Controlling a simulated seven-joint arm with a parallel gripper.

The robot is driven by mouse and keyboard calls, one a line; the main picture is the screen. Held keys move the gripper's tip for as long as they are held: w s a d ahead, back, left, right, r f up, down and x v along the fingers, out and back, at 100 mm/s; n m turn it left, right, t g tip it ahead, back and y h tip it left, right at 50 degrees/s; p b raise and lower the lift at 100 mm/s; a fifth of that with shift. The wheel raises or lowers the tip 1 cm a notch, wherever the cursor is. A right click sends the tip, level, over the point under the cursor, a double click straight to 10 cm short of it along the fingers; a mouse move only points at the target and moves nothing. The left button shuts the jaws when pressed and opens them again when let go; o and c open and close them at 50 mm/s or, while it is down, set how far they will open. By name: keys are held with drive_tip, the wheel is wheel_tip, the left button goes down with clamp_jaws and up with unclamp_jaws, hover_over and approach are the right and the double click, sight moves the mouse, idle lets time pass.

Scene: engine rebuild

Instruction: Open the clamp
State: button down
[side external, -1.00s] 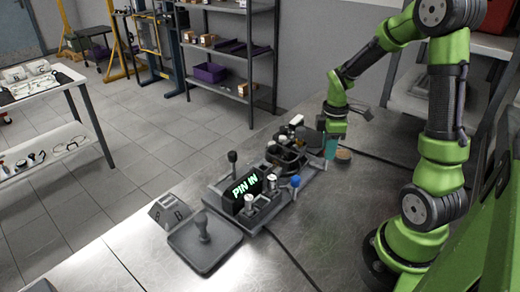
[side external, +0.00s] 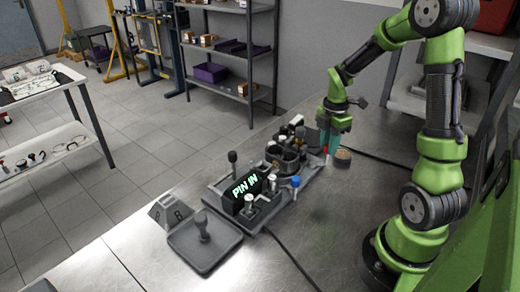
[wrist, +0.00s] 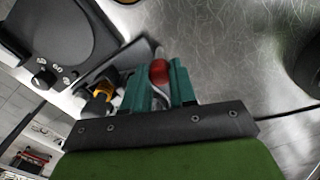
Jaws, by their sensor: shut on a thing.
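The clamp's handle appears as a red grip (wrist: 158,72) on a pale metal lever in the wrist view. A small red spot of it (side external: 326,151) also shows in the side view, at the right end of the dark fixture. My gripper (side external: 332,143) has teal fingers pointing down beside the fixture. In the wrist view my gripper (wrist: 160,82) has the red grip between its two fingers and is shut on it. The clamp's base and its other parts are mostly hidden by the fingers, so I cannot tell how far it is open.
A grey plate with a handle (side external: 204,245) lies at the front.

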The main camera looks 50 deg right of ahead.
drive_tip(key=shift+r, duration=0.1)
drive_tip(key=c, duration=0.9)
unclamp_jaws()
wheel_tip(320, 180, up, 17)
